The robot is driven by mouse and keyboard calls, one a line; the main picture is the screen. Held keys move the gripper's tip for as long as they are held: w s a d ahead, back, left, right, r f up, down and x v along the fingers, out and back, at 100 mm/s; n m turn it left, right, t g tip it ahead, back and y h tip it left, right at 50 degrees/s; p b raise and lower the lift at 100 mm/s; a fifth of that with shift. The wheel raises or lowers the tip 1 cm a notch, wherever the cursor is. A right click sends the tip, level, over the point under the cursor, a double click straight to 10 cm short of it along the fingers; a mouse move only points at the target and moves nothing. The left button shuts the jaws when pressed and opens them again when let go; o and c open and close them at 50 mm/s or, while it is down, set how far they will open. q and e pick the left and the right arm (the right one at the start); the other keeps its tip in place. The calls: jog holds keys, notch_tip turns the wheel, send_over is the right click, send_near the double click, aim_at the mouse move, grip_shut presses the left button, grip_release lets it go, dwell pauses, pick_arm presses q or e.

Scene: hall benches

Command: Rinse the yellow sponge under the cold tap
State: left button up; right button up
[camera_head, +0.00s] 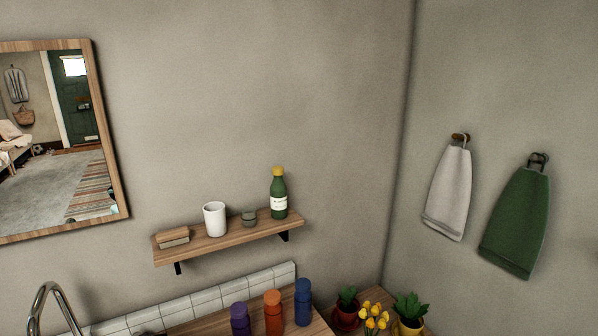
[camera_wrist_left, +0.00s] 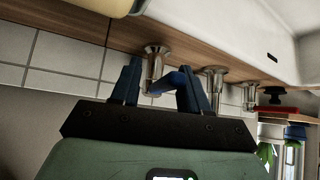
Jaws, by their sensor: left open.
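My left gripper (camera_wrist_left: 159,68) shows in the left wrist view with its two dark blue fingers apart and nothing seen held. Chrome tap fittings (camera_wrist_left: 215,74) rise from the wooden counter (camera_wrist_left: 70,22) behind the fingers. One fitting shows in the gap between them; I cannot tell how far off it is. In the head view the curved chrome spout (camera_head: 54,292) stands at bottom left. Neither gripper shows there.
In the head view a wall shelf (camera_head: 230,240) holds a white cup (camera_head: 215,219) and green bottle (camera_head: 279,193). Purple, orange (camera_head: 273,313) and blue bottles and potted plants stand below.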

pick_arm(q)
jog(key=shift+w+d+r+n, duration=0.2)
jog(key=shift+w+n, duration=0.1)
jog(key=shift+w, duration=0.1)
jog(key=shift+w+d+f+n+g+y, duration=0.2)
jog(key=shift+w+n+g+y, duration=0.2)
jog(key=shift+n+g, duration=0.2)
jog(key=shift+d+r+n+g, duration=0.15)
jog(key=shift+n+g, duration=0.15)
jog(key=shift+n, duration=0.3)
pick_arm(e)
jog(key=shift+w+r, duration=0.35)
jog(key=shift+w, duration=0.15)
pick_arm(q)
jog(key=shift+w+y, duration=0.2)
jog(key=shift+y, duration=0.1)
